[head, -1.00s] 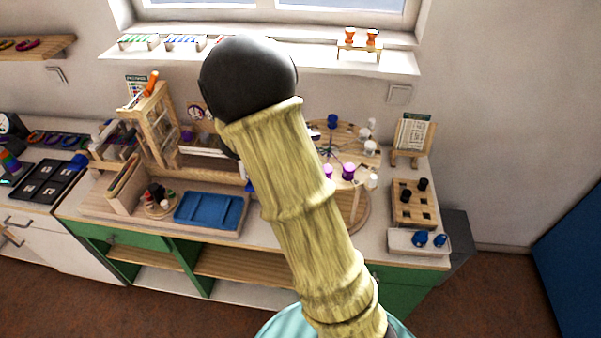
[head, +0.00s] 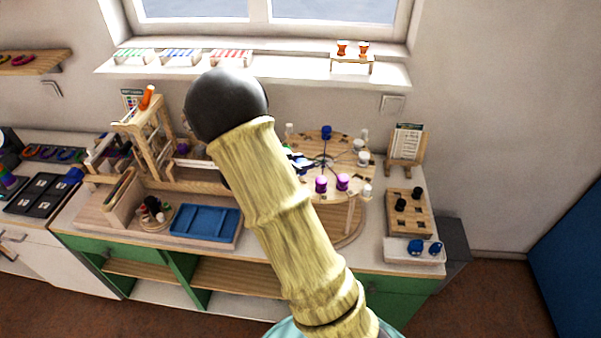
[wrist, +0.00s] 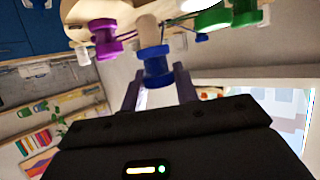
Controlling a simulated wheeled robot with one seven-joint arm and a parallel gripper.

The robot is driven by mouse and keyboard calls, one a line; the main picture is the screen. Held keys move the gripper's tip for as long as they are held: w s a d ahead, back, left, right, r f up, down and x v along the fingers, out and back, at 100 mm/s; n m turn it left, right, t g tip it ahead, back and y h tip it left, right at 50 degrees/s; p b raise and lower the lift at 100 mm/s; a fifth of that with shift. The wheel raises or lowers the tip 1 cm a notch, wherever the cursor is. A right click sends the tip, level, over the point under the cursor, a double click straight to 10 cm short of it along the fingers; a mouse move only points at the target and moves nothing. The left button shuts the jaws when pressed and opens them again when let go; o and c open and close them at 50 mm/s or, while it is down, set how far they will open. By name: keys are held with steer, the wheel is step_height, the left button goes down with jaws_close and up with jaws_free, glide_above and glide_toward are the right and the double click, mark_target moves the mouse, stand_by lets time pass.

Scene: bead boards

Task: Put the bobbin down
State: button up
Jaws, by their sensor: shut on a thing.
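My gripper (wrist: 157,80) is shut on a blue bobbin (wrist: 155,66), which sits between its two fingertips in the wrist view. Whether the bobbin touches anything beyond the fingers cannot be told. Behind it is a pale rounded end (wrist: 147,27), with a purple bobbin (wrist: 104,40) to the left and green bobbins (wrist: 213,18) to the right. In the head view my arm hides the gripper. The round wooden board (head: 345,150) stands right of my arm, carrying another blue bobbin (head: 326,132), purple bobbins (head: 342,182) and white ones (head: 363,158).
A peg block (head: 410,222) with two black bobbins and a white tray (head: 400,250) with blue pieces stand at the counter's right end. A card stand (head: 406,150) is behind. A blue tray (head: 205,222) and a wooden frame (head: 150,140) are left of my arm.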

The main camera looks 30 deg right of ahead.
steer(key=shift+f+p, duration=0.35)
steer(key=shift+f, duration=1.7)
steer(key=shift+f, duration=0.1)
steer(key=shift+f, duration=0.1)
steer(key=o, duration=0.7)
steer(key=shift+r, duration=0.2)
steer(key=b+v, duration=0.2)
steer(key=v, duration=1)
